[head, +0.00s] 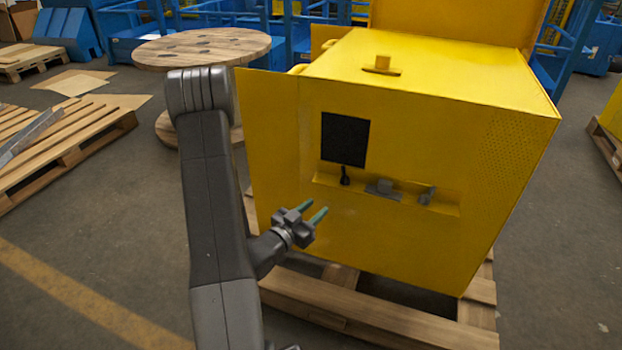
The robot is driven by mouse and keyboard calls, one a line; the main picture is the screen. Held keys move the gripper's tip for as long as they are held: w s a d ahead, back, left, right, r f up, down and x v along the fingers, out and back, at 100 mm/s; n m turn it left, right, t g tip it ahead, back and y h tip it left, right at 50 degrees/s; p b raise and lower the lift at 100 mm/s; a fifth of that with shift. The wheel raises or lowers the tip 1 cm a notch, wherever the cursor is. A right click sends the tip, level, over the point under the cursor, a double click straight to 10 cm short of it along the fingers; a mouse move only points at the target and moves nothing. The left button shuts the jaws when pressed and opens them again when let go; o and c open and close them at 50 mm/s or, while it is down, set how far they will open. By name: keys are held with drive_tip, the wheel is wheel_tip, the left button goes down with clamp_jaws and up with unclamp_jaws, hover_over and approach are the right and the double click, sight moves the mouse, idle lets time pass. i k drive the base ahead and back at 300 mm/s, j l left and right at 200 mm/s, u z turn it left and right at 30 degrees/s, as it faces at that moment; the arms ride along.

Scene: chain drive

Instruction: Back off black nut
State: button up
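A yellow machine housing (400,130) stands on a pallet. Its front face has a dark square opening or panel (345,139) and below it a shallow recessed ledge (442,204). On the ledge are a small upright black part (345,176), a grey block-like part (383,188) and another small grey part (427,195). I cannot make out which, if any, is the black nut. My gripper (315,210) is in front of the housing's face, below and left of the ledge parts. Its two greenish fingers are apart with nothing visible between them.
A wooden cable reel (203,50) stands behind my arm at the upper left. Pallets (70,145) lie on the left floor. The housing's pallet (350,308) juts out at the front. A yellow panel (268,150) stands at the housing's left edge. Floor at lower left is clear.

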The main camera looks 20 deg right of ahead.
sight(345, 180)
drive_tip(key=k+l+u, duration=0.1)
drive_tip(key=l+u, duration=0.2)
drive_tip(key=u, duration=0.15)
drive_tip(key=k+l+u, duration=0.1)
drive_tip(key=l+u, duration=0.15)
drive_tip(key=u, duration=0.2)
drive_tip(key=k+l+u, duration=0.15)
drive_tip(key=u, duration=0.25)
drive_tip(key=k+l, duration=0.7)
